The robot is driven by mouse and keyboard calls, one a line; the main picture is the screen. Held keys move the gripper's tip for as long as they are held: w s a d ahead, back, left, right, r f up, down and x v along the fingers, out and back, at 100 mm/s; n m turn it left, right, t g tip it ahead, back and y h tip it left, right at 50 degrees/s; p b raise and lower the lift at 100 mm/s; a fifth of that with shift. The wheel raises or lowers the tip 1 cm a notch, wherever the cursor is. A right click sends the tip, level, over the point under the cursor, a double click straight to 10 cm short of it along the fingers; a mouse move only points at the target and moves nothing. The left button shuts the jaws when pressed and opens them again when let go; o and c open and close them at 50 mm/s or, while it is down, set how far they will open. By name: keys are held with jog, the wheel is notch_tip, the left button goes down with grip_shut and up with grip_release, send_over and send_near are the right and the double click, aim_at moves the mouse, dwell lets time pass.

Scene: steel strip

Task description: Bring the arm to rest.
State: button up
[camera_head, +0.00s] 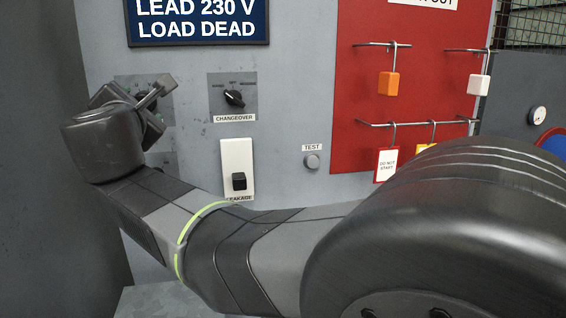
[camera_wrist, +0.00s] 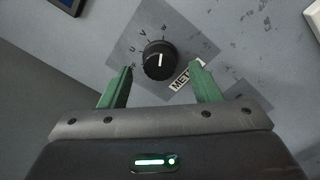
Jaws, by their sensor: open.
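My arm reaches across the head view from the lower right to the upper left. My gripper (camera_head: 158,93) is at its end, in front of the grey panel at the left. In the wrist view my gripper (camera_wrist: 160,82) shows two green fingers set well apart, with nothing between them. A black rotary knob (camera_wrist: 159,60) with a white pointer line sits on the panel beyond the fingertips, with a label reading "MET…" (camera_wrist: 184,75) partly hidden by the right finger. The fingers appear apart from the knob. In the head view my arm hides most of that spot.
The panel carries a changeover knob (camera_head: 234,98), a black leakage switch (camera_head: 239,181) on a white plate, and a test button (camera_head: 311,161). A blue sign (camera_head: 198,28) is above. A red board (camera_head: 352,90) with hooks, orange block (camera_head: 389,83) and white block (camera_head: 478,85) stands right.

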jog(key=shift+x, duration=1.25)
jog(key=r+v, duration=0.1)
jog(key=v, duration=1.3)
jog(key=w+a+n+p, duration=0.3)
jog(key=w+n+p, duration=0.5)
jog(key=w+p, duration=0.5)
jog(key=shift+w+a+p, duration=0.25)
jog(key=shift+p, duration=0.25)
jog(key=shift+f, duration=0.1)
jog(key=shift+s+d+f, duration=0.1)
jog(key=shift+s+f, duration=0.05)
jog(key=shift+s, duration=0.25)
